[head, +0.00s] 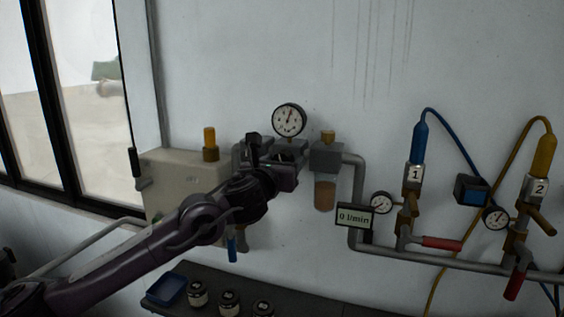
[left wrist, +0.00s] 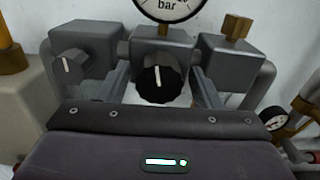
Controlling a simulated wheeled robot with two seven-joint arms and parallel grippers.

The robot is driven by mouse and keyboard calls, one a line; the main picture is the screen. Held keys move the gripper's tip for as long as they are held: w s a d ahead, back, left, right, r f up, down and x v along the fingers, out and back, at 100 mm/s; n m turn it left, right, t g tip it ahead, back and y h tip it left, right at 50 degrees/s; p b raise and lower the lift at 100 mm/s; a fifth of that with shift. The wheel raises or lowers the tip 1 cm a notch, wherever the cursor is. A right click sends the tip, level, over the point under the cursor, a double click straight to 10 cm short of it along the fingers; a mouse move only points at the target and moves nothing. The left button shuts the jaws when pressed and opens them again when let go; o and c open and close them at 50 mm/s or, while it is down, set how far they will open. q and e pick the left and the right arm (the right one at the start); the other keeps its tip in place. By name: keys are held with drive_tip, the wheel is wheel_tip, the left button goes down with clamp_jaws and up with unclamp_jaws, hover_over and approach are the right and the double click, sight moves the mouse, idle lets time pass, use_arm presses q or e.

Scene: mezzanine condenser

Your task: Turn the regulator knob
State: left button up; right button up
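The regulator knob (left wrist: 160,82), black and ribbed with a white mark, is on the front of the middle grey block (left wrist: 160,46) in the left wrist view. The mark points nearly straight up. A round white gauge (head: 289,120) marked "bar" sits above that block and also shows in the left wrist view (left wrist: 168,8). My left gripper (head: 291,172) is in front of the regulator and hides the knob in the head view. In the left wrist view its fingers (left wrist: 160,90) are open, one on each side of the knob, with gaps visible. My right gripper is in neither view.
A grey block with a smaller knob (left wrist: 70,64) is at the left; a block with a brass top (left wrist: 228,58) is at the right. A "0 l/min" display (head: 355,217), pipes and two numbered valves (head: 415,178) are further right. A shelf with jars (head: 229,301) is below.

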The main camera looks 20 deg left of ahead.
use_arm(q)
drive_tip(key=c, duration=0.7)
drive_tip(key=shift+c, duration=0.8)
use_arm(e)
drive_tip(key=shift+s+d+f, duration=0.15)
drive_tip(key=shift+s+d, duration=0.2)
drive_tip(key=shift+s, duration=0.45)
use_arm(q)
drive_tip(key=shift+f, duration=0.1)
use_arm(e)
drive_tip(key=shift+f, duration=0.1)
